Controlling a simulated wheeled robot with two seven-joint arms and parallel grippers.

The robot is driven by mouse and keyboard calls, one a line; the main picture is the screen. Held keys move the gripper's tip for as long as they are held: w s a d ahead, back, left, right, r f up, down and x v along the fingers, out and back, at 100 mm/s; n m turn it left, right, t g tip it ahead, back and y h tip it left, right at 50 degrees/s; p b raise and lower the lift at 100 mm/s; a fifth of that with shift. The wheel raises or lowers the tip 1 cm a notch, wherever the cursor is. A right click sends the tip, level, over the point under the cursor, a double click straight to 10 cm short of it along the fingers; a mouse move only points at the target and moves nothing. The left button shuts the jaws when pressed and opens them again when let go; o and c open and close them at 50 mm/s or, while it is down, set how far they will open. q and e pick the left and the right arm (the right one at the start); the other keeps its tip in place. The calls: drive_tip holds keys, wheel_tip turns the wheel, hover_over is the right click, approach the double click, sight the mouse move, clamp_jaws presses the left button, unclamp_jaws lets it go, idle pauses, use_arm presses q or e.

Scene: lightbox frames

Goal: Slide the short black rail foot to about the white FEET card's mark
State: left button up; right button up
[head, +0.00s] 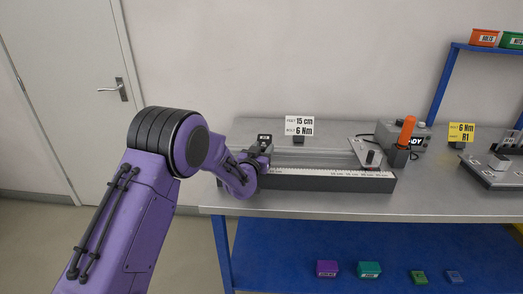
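The white FEET card (299,126) stands behind the rail and reads 15 cm, with 6 Nm below. A pale rail (315,156) lies along the bench, with a white ruler strip (335,173) in front. A small dark block (264,140) with a pale marking shows at the rail's left end, just beyond my purple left wrist; I cannot tell if it is the short black rail foot. My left gripper (257,154) is at the rail's left end, its fingers mostly hidden by the wrist. I cannot tell if it touches or holds anything. My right gripper is out of view.
An orange-handled tool (406,131) stands at the rail's right, near a grey box (418,139) and a tilted grey plate (368,151). A yellow card (461,132) and a fixture (495,168) are farther right. Small bins (369,269) sit on the blue lower shelf.

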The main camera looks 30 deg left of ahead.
use_arm(q)
drive_tip(key=shift+s+f, duration=0.1)
drive_tip(key=shift+s, duration=0.15)
drive_tip(key=b+v, duration=0.2)
drive_tip(key=v, duration=0.8)
